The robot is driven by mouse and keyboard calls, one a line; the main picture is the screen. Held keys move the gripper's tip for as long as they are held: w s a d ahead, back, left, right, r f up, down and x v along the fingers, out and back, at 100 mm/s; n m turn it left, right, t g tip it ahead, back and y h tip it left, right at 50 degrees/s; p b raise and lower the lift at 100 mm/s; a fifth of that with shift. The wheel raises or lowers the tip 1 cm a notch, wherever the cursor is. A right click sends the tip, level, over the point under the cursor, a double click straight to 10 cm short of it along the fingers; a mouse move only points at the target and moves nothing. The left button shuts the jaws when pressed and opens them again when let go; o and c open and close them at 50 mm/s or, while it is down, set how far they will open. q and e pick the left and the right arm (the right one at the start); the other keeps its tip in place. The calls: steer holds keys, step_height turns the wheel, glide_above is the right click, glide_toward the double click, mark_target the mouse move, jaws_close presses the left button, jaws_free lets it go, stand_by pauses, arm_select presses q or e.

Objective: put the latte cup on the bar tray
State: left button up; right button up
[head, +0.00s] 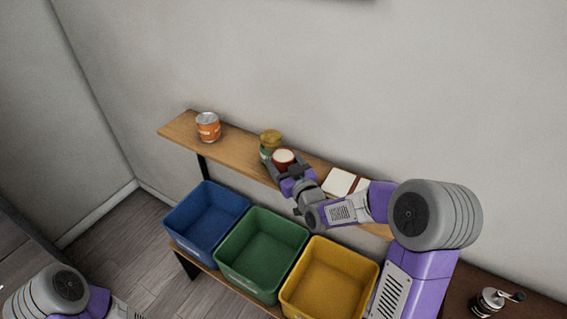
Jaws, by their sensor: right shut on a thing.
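The latte cup (285,158), small and dark red with a pale cream top, is at the wooden shelf. My right gripper (283,170) is shut on it from the near side, and its fingers hide part of the cup. It cannot be told whether the cup touches the shelf. Only a part of my left arm shows at the bottom left; its gripper is out of view. I see nothing that is clearly the bar tray.
A shelf (239,143) holds an orange can (208,126), a jar with a yellowish lid (270,140) just behind the cup, and a flat white and brown item (340,182). Below stand blue (190,232), green (240,272) and yellow (318,297) bins. A grinder (488,302) stands at right.

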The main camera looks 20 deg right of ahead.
steer(key=shift+f, duration=0.15)
steer(key=o, duration=1.3)
